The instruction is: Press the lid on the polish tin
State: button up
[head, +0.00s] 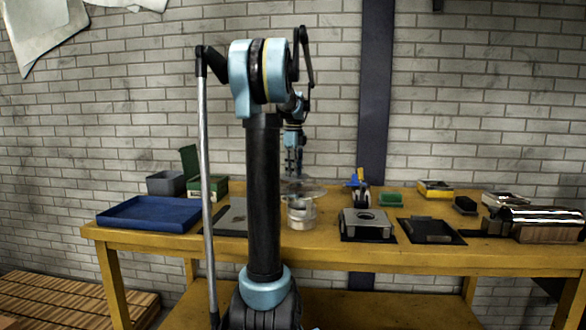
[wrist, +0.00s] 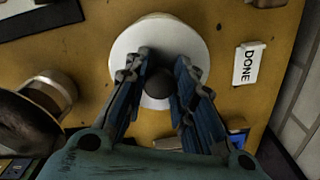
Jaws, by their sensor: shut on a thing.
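My gripper (wrist: 162,88) is shut on a dark round knob (wrist: 161,83) at the middle of a pale round disc, which looks like the lid (wrist: 130,45). In the head view my gripper (head: 293,168) points down over the back of the table, with a wide shiny disc (head: 312,188) below it. A silvery round tin (head: 301,214) stands just in front of that disc. An open round tin (wrist: 62,88) also shows at the left of the wrist view, apart from the lid. I cannot tell whether the lid touches the table.
A "DONE" sign (wrist: 249,63) lies right of the lid. My arm hides part of the table's left middle.

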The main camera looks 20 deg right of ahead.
jog(key=shift+f, duration=2.15)
jog(key=shift+s, duration=0.15)
jog(key=shift+f, duration=0.1)
dwell(0.8)
jog(key=o, duration=1.5)
jog(key=shift+r, duration=3.5)
